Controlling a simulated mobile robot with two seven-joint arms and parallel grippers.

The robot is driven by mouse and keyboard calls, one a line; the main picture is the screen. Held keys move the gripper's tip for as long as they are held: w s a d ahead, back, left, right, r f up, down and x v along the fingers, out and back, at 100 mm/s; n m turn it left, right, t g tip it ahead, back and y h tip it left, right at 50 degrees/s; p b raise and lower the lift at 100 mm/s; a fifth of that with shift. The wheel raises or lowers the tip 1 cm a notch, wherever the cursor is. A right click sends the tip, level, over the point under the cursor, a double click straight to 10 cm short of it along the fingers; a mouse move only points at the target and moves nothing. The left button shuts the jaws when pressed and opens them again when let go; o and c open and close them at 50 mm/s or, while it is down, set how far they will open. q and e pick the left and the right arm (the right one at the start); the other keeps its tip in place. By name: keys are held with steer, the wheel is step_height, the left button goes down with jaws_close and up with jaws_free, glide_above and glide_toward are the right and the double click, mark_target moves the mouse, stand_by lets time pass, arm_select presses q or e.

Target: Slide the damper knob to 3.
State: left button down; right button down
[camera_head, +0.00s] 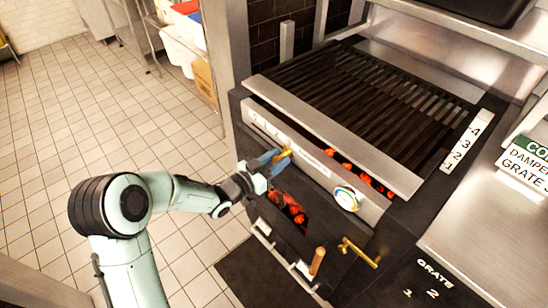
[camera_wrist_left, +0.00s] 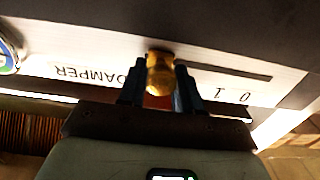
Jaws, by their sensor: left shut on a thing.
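The brass damper knob (camera_head: 286,153) sits on the pale front panel of the grill (camera_head: 322,162). In the left wrist view the knob (camera_wrist_left: 160,75) is between the two dark fingers of my left gripper (camera_wrist_left: 160,90), which is shut on it. The head view shows my left gripper (camera_head: 272,162) reaching the panel from the left. In the wrist view the printing is upside down. A dark slot runs right from the knob, past 1 and 0. The word DAMPER (camera_wrist_left: 93,74) is left of the knob. The fingers hide any marks beneath them, so the exact reading cannot be told.
A round dial (camera_head: 347,198) is on the same panel, right of the knob. Below are glowing coals (camera_head: 287,207), a wooden handle (camera_head: 317,261) and a brass lever (camera_head: 359,252). A sign (camera_head: 526,163) lies on the steel counter (camera_head: 490,230). Open tiled floor is left.

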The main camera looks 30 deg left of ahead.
arm_select(q)
steer(key=c, duration=0.8)
jaws_free()
steer(key=shift+s+d, duration=0.1)
steer(key=shift+d, duration=0.25)
steer(key=shift+c, duration=0.2)
steer(key=shift+a, duration=0.1)
steer(key=shift+s+a, duration=0.1)
steer(key=shift+s, duration=0.2)
steer(key=p+v, duration=0.1)
steer(key=v, duration=1.1)
steer(key=shift+s, duration=0.4)
